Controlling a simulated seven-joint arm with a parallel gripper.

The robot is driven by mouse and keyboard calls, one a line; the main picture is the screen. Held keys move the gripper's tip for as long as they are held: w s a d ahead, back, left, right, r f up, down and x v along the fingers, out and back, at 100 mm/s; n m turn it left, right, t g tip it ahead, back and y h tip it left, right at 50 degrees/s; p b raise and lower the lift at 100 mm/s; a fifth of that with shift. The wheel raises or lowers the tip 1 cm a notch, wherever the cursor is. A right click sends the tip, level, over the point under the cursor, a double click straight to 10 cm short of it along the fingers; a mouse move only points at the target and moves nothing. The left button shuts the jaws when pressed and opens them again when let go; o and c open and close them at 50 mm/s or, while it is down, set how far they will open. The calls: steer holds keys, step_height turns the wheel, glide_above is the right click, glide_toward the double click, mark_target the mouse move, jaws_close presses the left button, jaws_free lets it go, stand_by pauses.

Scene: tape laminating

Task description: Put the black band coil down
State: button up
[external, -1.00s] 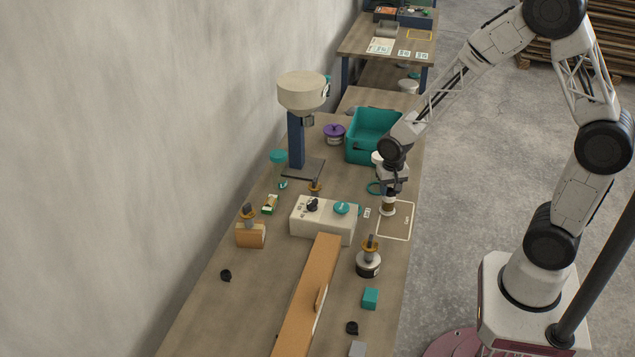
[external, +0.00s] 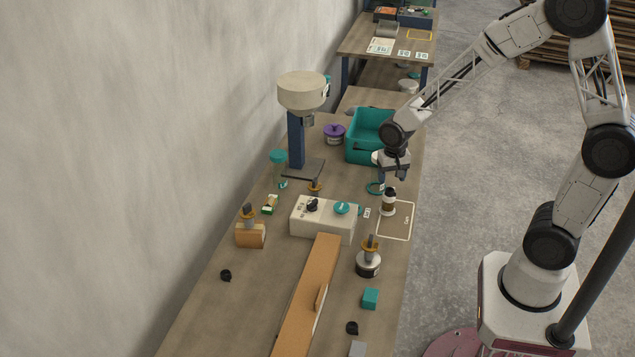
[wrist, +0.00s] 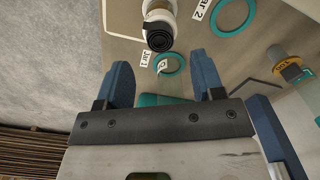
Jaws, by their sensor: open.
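A black spiral-ridged piece, which looks like the black band coil (wrist: 159,38), tops a small white and brown upright stack in the wrist view. In the external view the stack (external: 388,203) stands on the workbench at the far left corner of an outlined, labelled area (external: 397,226), with its dark top (external: 390,191) showing. My gripper (external: 394,179) is open and empty just above and beyond the stack, apart from it. In the wrist view the gap between my blue fingers (wrist: 163,68) is clear of the coil.
A white box with knobs (external: 323,222) is left of the stack. A teal bin (external: 367,150) stands behind. A peg on a round base (external: 368,262) is nearer the camera. The outlined area's middle is clear.

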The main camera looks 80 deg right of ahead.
mark_target(391, 191)
step_height(391, 191, up, 7)
stand_by(0.4)
stand_by(0.5)
steer(key=s+a+r+n+t, duration=0.2)
steer(key=s+a+r+n, duration=1)
steer(key=s+a+r, duration=0.5)
steer(key=s+a, duration=0.1)
steer(key=s, duration=0.2)
steer(key=shift+s+a+t, duration=0.25)
steer(key=shift+a+t, duration=0.05)
steer(key=shift+r, duration=0.1)
stand_by(0.5)
